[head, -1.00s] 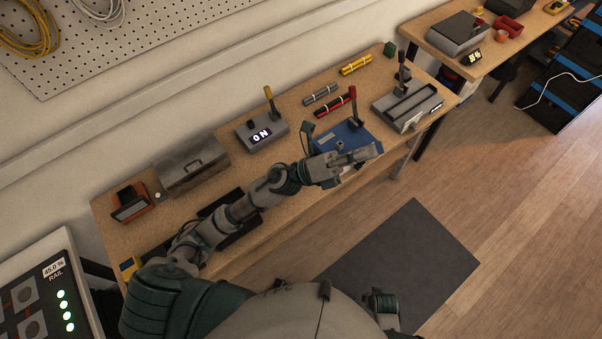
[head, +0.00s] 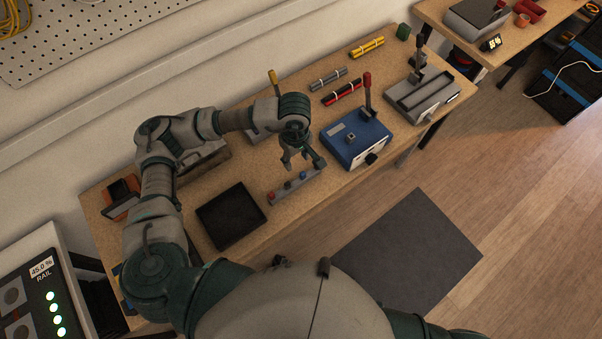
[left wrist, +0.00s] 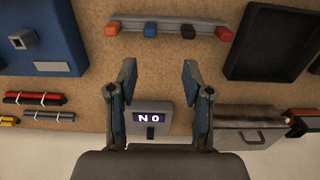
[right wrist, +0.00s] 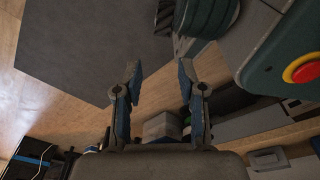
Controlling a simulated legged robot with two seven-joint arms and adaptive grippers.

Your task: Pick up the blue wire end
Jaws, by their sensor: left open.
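The blue wire end (left wrist: 150,30) sits on a narrow grey rail (left wrist: 168,24) in the left wrist view, between an orange end (left wrist: 112,29) and a black end (left wrist: 188,31). A red-orange end (left wrist: 224,34) is at the rail's right. My left gripper (left wrist: 159,75) is open and empty, with its fingertips apart from the blue end. In the head view the left gripper (head: 300,160) hangs over the rail (head: 292,190) and hides part of it. My right gripper (right wrist: 160,72) is open and empty, away from the bench over the floor.
A black tray (head: 231,216) lies left of the rail. A blue box with a red lever (head: 357,137) stands to its right. A grey box with an ON display (left wrist: 151,118) and bundled red rods (head: 343,92) lie behind. The grey floor mat (head: 408,250) is clear.

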